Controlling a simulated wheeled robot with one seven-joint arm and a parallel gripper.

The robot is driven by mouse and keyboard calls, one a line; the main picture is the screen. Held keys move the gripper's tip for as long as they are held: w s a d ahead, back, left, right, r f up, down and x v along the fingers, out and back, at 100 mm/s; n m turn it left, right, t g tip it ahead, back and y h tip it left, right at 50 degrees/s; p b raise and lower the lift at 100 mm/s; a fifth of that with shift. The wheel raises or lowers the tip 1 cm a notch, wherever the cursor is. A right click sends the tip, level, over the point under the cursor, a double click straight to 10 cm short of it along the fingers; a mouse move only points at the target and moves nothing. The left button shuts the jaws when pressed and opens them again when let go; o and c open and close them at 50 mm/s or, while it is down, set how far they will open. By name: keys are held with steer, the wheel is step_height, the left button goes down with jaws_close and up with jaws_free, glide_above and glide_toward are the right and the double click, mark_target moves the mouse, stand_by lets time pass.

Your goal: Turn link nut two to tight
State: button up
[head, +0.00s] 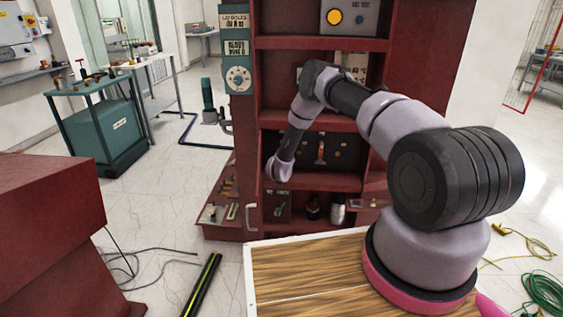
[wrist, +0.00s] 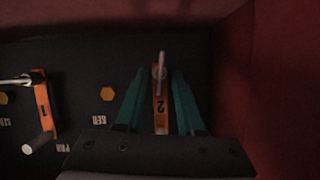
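Link two is an orange bar marked "2" (wrist: 160,112) on a dark panel in the wrist view. A pale metal pin or handle (wrist: 162,62) stands at its far end, which I take to be its nut. My gripper (wrist: 159,76) has its two teal fingers apart, one on each side of link two, with dark gaps showing between fingers and bar. I cannot tell how tight the nut is. In the head view my arm reaches into the red cabinet (head: 246,130); the fingers cannot be made out there.
A second orange link marked "1" (wrist: 43,106), with metal handles, is to the left. A yellow hexagon (wrist: 107,94) lies between the links. A red wall (wrist: 270,90) stands close on the right. In the head view, a wood-topped surface (head: 305,270) is beside my arm's base.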

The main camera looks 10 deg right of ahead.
jaws_close()
steer(key=shift+s+d+m+t+y, duration=0.1)
steer(key=shift+d+m+t+y, duration=0.2)
steer(key=shift+m+y, duration=0.7)
steer(key=m, duration=0.1)
steer(key=m+y, duration=0.1)
steer(key=m+t, duration=0.1)
steer(key=shift+d+f+m, duration=0.25)
steer(key=shift+m, duration=0.05)
steer(key=m, duration=0.1)
steer(key=m+t+y, duration=0.1)
steer(key=m, duration=0.1)
steer(key=shift+s+d+f+m+y, duration=0.1)
steer(key=shift+f+m+y, duration=0.1)
steer(key=shift+m+y, duration=0.1)
steer(key=shift+f+m+t, duration=0.15)
steer(key=shift+m+t, duration=0.75)
steer(key=shift+m, duration=0.7)
